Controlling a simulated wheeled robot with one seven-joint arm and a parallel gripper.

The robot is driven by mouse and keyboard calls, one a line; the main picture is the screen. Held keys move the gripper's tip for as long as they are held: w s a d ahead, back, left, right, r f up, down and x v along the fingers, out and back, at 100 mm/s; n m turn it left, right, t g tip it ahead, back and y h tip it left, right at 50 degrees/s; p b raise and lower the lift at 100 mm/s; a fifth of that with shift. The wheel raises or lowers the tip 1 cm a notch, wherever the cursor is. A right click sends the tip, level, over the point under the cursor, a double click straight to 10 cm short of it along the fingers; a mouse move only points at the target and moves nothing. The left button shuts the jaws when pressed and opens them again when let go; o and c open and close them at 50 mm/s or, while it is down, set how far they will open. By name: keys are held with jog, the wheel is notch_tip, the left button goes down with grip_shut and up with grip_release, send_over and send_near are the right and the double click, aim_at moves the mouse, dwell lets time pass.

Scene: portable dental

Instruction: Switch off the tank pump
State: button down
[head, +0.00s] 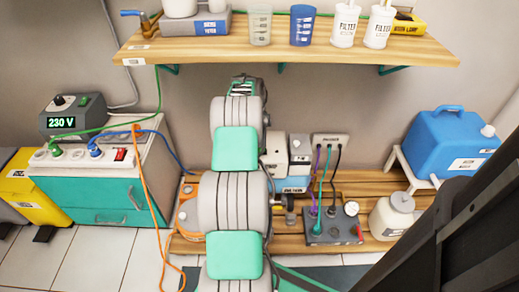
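No part is legibly marked as the tank pump, and I cannot tell which device it is. A blue tank (452,143) with a handle sits on a white stand at the right. A grey box (333,228) on the low wooden platform has purple, teal and black cables, a round white-faced part on top and a red part (359,232) at its right end. A cream and grey device (287,165) with a blue band stands behind it, partly hidden by my arm. My arm rises through the middle of the view; its gripper fingers cannot be made out.
A teal cabinet (100,195) at the left carries a 230 V unit (75,115), plugs and a red switch (119,155). An orange cable hangs to the floor. A wooden shelf (200,50) with cups and filter bottles spans the wall above. A white jug (391,216) stands right.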

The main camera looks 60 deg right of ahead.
jog(key=shift+f+b, duration=0.65)
jog(key=shift+f, duration=0.35)
dwell(0.8)
jog(key=shift+r, duration=0.1)
jog(key=shift+r+p, duration=2.05)
jog(key=shift+r, duration=1.4)
